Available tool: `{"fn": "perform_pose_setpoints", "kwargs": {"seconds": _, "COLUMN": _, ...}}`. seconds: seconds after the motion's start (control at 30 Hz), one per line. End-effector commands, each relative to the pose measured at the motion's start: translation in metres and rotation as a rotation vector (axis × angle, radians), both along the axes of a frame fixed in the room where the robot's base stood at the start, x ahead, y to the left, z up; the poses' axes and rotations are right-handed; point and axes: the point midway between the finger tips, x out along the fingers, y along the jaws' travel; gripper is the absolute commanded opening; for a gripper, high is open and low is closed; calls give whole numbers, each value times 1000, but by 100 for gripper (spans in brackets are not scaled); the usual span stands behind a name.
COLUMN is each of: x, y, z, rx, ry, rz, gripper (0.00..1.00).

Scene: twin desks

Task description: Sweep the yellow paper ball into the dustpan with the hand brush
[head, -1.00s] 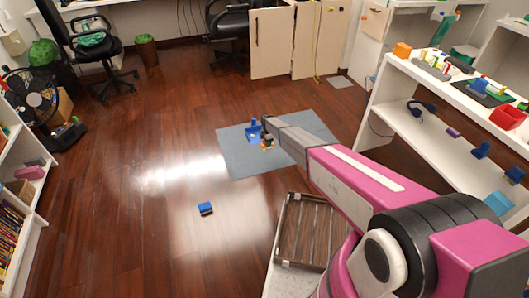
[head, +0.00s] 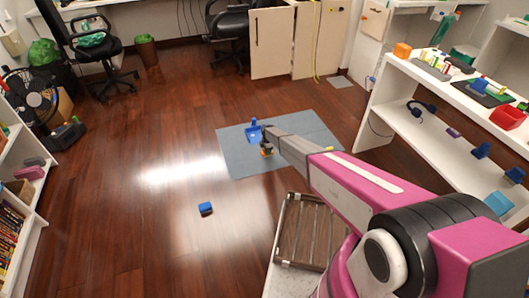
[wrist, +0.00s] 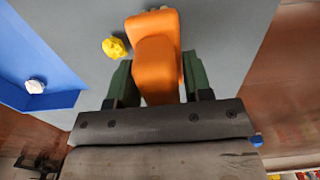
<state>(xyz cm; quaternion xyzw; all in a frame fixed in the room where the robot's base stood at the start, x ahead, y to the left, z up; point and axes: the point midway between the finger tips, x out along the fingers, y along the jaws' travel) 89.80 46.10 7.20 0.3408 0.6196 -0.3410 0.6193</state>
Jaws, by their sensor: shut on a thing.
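My gripper (wrist: 158,82) is shut on the orange handle of the hand brush (wrist: 155,60); its bristles are mostly hidden beneath. In the head view my gripper (head: 266,148) is low over the grey mat, just right of and nearer than the blue dustpan (head: 253,136). The dustpan also shows at the left of the wrist view (wrist: 38,48), with a small whitish ball (wrist: 35,86) in it. The yellow paper ball (wrist: 115,47) lies on the mat between dustpan and brush, close beside the brush but apart from it. I cannot make this ball out in the head view.
The grey mat (head: 235,160) lies on the wooden floor. A blue block (head: 205,208) lies on the floor nearer me. A small yellow thing (head: 329,149) shows beside my arm. White shelves (head: 440,95) stand at the right. The floor left of the mat is mostly clear.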

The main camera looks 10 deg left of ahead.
Motion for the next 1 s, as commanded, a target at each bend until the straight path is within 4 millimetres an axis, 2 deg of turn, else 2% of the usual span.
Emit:
{"fn": "perform_pose_setpoints", "kwargs": {"seconds": 0.17, "x": 0, "y": 0, "z": 0, "rx": 0, "ry": 0, "rz": 0, "gripper": 0}}
{"fn": "perform_pose_setpoints", "kwargs": {"seconds": 0.2, "x": 0, "y": 0, "z": 0, "rx": 0, "ry": 0, "rz": 0, "gripper": 36}}
{"fn": "perform_pose_setpoints", "kwargs": {"seconds": 0.27, "x": 0, "y": 0, "z": 0, "rx": 0, "ry": 0, "rz": 0, "gripper": 16}}
{"fn": "perform_pose_setpoints", "kwargs": {"seconds": 0.3, "x": 0, "y": 0, "z": 0, "rx": 0, "ry": 0, "rz": 0, "gripper": 3}}
{"fn": "perform_pose_setpoints", "kwargs": {"seconds": 0.33, "x": 0, "y": 0, "z": 0, "rx": 0, "ry": 0, "rz": 0, "gripper": 0}}
{"fn": "perform_pose_setpoints", "kwargs": {"seconds": 0.57, "x": 4, "y": 3, "z": -1, "rx": 0, "ry": 0, "rz": 0, "gripper": 0}}
{"fn": "perform_pose_setpoints", "kwargs": {"seconds": 1.0, "x": 25, "y": 16, "z": -5, "rx": 0, "ry": 0, "rz": 0, "gripper": 0}}
